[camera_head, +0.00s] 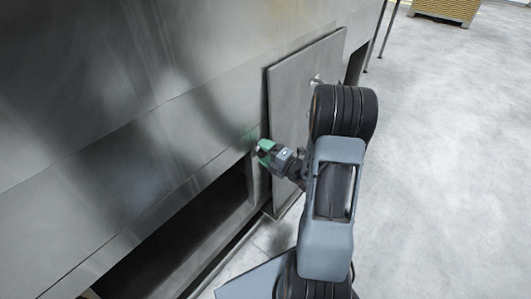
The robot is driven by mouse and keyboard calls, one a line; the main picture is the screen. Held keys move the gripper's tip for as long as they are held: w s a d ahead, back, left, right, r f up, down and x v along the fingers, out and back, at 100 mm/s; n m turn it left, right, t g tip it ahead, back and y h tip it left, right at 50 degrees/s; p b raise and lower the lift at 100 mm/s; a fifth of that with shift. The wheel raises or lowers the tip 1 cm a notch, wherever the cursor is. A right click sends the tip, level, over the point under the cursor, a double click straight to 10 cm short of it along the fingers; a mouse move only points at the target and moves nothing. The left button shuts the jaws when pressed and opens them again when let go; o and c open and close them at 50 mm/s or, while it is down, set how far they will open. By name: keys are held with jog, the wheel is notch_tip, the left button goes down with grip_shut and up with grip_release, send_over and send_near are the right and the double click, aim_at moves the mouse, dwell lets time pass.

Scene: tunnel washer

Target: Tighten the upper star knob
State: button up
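My gripper (264,149) has green fingertips and is at the left edge of an upright grey metal panel (305,75), beside the washer's steel wall. I cannot tell whether the fingers are open or shut, or whether they touch anything. A small light metal fitting (315,79) sticks out of the upper part of the panel, partly behind my arm. It is too small to tell if it is a star knob. No star knob can be made out for certain; my gripper and arm hide part of the panel.
The large steel washer wall (120,90) fills the left side. A dark opening (190,235) runs below it, left of the panel. Open concrete floor (445,170) lies to the right. A yellow crate (445,10) stands far back at the top right.

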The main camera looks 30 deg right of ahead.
jog(key=c, duration=0.8)
jog(key=shift+m, duration=2.9)
jog(key=o, duration=0.9)
jog(key=shift+s, duration=0.1)
